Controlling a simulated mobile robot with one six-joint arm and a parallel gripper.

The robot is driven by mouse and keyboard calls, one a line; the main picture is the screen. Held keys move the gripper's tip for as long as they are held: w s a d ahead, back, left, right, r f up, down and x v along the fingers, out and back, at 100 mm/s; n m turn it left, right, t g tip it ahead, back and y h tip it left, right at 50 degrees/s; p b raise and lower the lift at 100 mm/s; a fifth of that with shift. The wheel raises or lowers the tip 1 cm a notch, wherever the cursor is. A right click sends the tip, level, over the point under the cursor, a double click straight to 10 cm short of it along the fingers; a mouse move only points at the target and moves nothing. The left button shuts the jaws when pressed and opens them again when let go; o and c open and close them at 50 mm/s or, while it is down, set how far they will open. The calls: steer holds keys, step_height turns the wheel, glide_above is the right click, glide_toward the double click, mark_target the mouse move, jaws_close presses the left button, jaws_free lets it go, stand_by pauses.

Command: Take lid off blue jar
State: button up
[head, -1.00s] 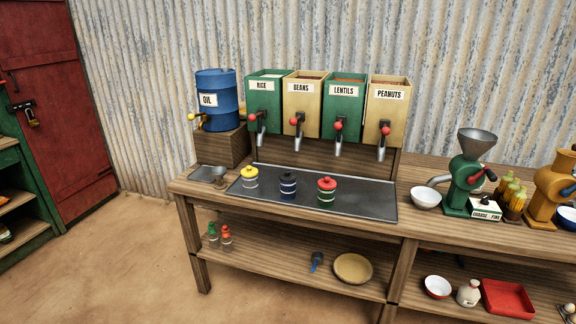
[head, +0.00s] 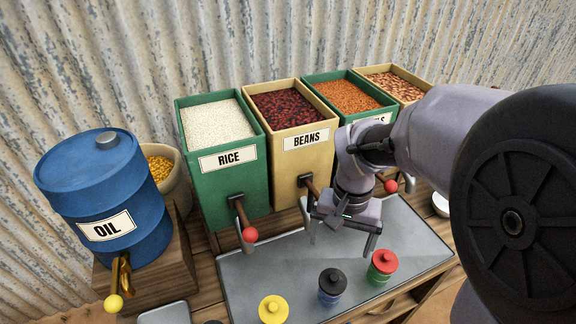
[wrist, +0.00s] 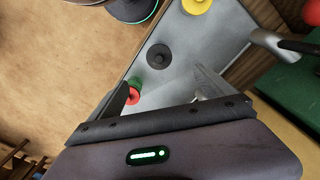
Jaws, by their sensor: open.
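The blue jar (head: 329,298) stands on the grey metal tray (head: 255,275) with its black knobbed lid (head: 333,280) on. The black lid also shows in the wrist view (wrist: 159,56), near the line between the fingers and beyond their tips. My gripper (head: 340,236) is open and empty, above the tray and behind the jars in the head view. It is apart from the blue jar. In the wrist view, the fingers of my gripper (wrist: 160,84) are spread.
A red-lidded green jar (head: 382,266) stands right of the blue jar, and a yellow-lidded jar (head: 273,310) left. Dispensers for rice (head: 228,160) and beans (head: 306,140), with protruding spouts and red-knobbed levers, stand behind the tray. A blue oil drum (head: 104,190) is at left.

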steer(key=b, duration=0.5)
glide_above(334, 278)
steer(key=f, duration=1.2)
steer(key=shift+s+d, duration=0.3)
steer(key=shift+s, duration=0.1)
steer(key=f+b, duration=0.2)
steer(key=f, duration=0.3)
steer(key=shift+w+a+f+b, duration=0.15)
steer(key=shift+w+a+b, duration=0.2)
steer(key=shift+w+b, duration=0.05)
steer(key=shift+c, duration=1)
steer(key=c, duration=1.2)
